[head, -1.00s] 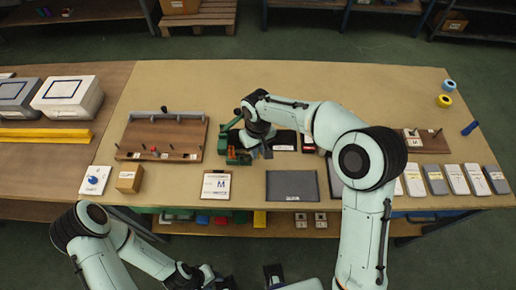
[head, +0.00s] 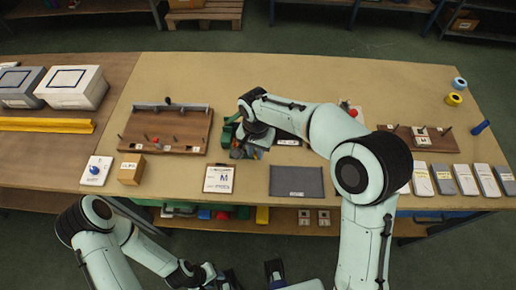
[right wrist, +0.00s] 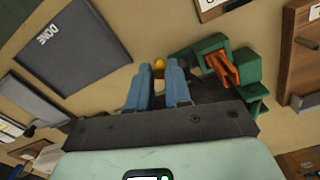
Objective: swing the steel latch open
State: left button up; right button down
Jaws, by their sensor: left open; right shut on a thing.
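My right gripper (right wrist: 158,88) has its blue fingers close together on a small yellow knob (right wrist: 159,66) in the right wrist view. Most of what the knob belongs to is hidden behind the fingers and the gripper body. A green fixture (right wrist: 250,75) with an orange part (right wrist: 221,68) is beside the fingers. In the head view the green fixture (head: 227,135) stands mid-table, just left of my right wrist. I cannot clearly make out the steel latch. My left gripper (head: 252,275) is open and empty, low in front of the table.
A wooden board with pegs (head: 140,135) lies left of the fixture. A clipboard (head: 218,179) and a dark grey tray (head: 297,181) lie in front. Several pale boxes (head: 443,180) line the right front edge. The table's back strip (head: 300,68) is clear.

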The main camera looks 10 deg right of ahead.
aim_at(255, 155)
jog(key=shift+a+m, duration=0.15)
jog(key=shift+m, duration=0.35)
jog(key=c, duration=1.1)
grip_release()
jog(key=shift+o, duration=0.2)
jog(key=shift+r, duration=0.15)
notch_tip(255, 155, up, 13)
jog(key=p, duration=0.1)
jog(key=shift+p, duration=0.4)
